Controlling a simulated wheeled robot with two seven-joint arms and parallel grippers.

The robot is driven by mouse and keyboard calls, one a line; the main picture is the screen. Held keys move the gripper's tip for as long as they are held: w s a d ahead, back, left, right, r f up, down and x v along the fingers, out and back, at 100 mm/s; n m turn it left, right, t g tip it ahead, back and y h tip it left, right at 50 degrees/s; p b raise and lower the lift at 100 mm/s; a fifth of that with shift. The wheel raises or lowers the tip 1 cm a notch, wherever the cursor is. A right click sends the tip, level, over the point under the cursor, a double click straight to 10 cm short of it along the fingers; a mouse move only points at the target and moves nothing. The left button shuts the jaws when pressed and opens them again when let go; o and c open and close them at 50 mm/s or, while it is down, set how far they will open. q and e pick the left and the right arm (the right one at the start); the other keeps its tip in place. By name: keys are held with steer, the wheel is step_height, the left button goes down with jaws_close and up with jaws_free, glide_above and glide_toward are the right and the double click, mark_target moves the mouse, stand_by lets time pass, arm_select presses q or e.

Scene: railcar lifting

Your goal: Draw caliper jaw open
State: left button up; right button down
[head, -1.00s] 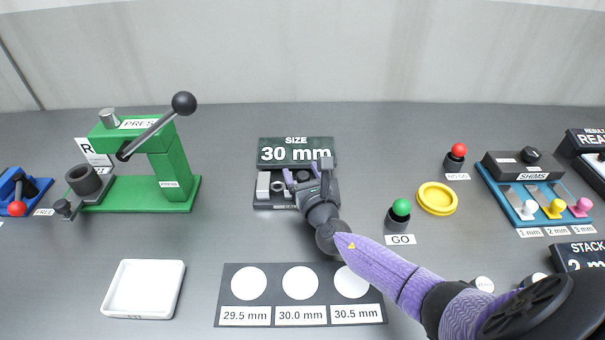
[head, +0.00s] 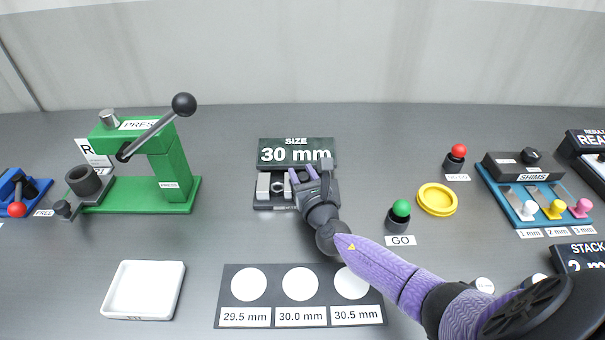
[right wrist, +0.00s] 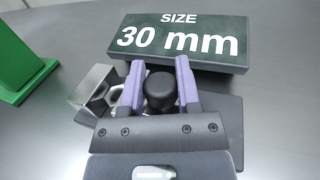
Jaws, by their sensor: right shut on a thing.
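The caliper (head: 263,186) lies on the table in front of the "SIZE 30 mm" display (head: 297,152). It has a dark base (right wrist: 226,115) and a silver block-like jaw (right wrist: 92,84). My right gripper (head: 303,174) is over the caliper's right part. In the right wrist view its purple fingers stand on both sides of a black round knob (right wrist: 160,90), and the gripper is shut on it. A metal nut-like part shows partly behind the left finger. The gripper body hides the rest of the caliper. My left gripper is not in view.
A green press (head: 170,180) stands at the left, with a white tray (head: 143,290) in front. A size mat (head: 325,278) lies at the front. The green GO button (head: 400,210), a yellow ring (head: 437,198) and the shims rack (head: 520,200) are at the right.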

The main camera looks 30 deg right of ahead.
stand_by(0.7)
steer(key=shift+s+d, duration=0.4)
steer(key=shift+d, duration=0.25)
steer(key=shift+s+d, duration=0.35)
steer(key=shift+d, duration=0.25)
steer(key=c, duration=0.6)
jaws_free()
steer(key=shift+o, duration=1.4)
steer(key=shift+s+d, duration=0.1)
steer(key=p+v, duration=0.1)
steer(key=v, duration=0.9)
